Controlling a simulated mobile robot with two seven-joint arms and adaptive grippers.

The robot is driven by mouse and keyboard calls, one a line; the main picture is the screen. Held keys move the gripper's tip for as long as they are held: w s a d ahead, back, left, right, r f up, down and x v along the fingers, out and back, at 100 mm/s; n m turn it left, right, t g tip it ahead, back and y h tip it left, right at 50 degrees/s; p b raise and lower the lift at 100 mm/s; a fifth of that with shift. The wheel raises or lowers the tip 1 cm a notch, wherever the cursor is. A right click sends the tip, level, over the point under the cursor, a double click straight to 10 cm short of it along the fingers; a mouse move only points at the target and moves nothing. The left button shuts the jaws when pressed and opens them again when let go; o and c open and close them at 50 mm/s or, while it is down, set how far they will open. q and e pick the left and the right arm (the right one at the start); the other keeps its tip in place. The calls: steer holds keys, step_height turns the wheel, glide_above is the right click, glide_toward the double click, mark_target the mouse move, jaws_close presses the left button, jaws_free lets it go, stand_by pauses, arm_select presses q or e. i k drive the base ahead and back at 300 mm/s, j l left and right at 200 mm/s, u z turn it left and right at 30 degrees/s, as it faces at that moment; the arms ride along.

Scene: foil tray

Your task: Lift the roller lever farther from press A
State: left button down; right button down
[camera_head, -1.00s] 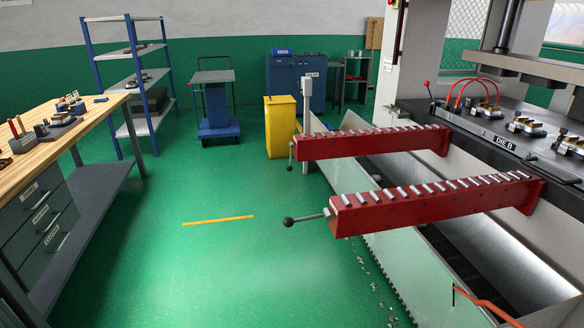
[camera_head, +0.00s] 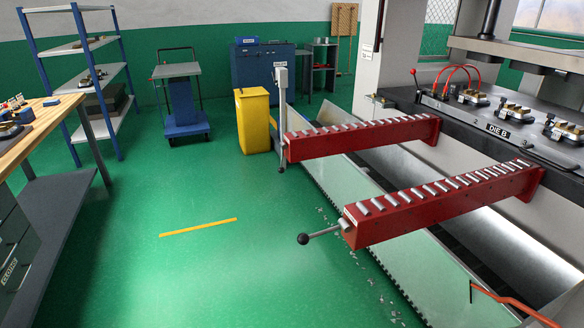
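Two red roller arms reach left from the press bed, each topped with a row of metal rollers. The nearer arm (camera_head: 440,204) has a lever with a black ball knob (camera_head: 304,238) sticking out to the left from its end. The farther arm (camera_head: 360,139) has a small lever (camera_head: 282,154) at its left end, which hangs down with a dark knob. The press bed carries a "DIE B" label (camera_head: 498,131). No press A label can be read. Neither of my grippers is in view.
Green floor with a yellow strip (camera_head: 198,228) is clear in the middle. A wooden workbench (camera_head: 50,122) and blue shelving (camera_head: 80,75) stand left. A yellow bin (camera_head: 254,120), grey post (camera_head: 281,95) and blue trolley (camera_head: 183,105) stand behind. An orange-red bar (camera_head: 510,302) is at lower right.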

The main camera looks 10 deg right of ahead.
mark_target(280, 170)
steer(key=i+j+z, duration=0.25)
steer(key=j, duration=0.4)
steer(key=i+j+z, duration=0.1)
steer(key=i+j, duration=0.2)
steer(key=i+j+z, duration=0.15)
steer(key=j, duration=0.25)
steer(key=i+j+z, duration=0.1)
steer(key=j, duration=0.3)
steer(key=i+j+z, duration=0.15)
steer(key=j, duration=0.25)
steer(key=i+j+z, duration=0.1)
steer(key=j, duration=0.25)
